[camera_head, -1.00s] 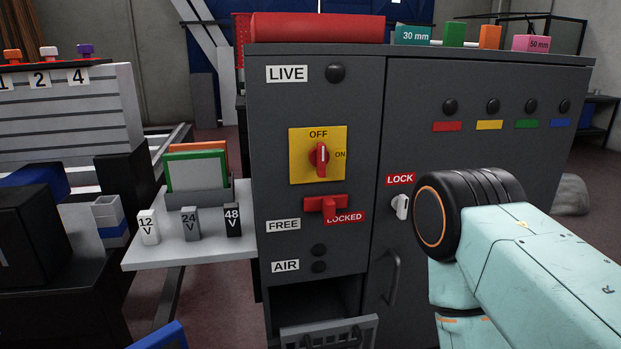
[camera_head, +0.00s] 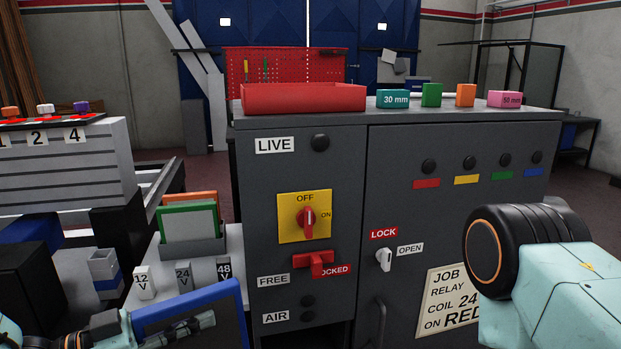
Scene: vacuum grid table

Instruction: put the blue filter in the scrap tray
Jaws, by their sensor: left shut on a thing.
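The blue filter (camera_head: 189,300) is a flat panel with a blue frame and a dark face, tilted at the bottom left. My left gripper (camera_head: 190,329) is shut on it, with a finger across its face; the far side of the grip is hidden. The filter is in front of the grey shelf and left of the cabinet. A shallow open red tray (camera_head: 303,101), likely the scrap tray, sits on the cabinet top, above and beyond the filter. Its inside is mostly hidden behind its front wall. My right gripper is out of view; only part of that arm shows at the right.
The dark cabinet (camera_head: 345,190) has a yellow switch plate (camera_head: 290,229), a red slider (camera_head: 314,262) and a lock knob (camera_head: 384,258). Coloured blocks (camera_head: 431,95) stand right of the tray. Green and orange framed panels (camera_head: 188,222) stand in a holder on the grey shelf.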

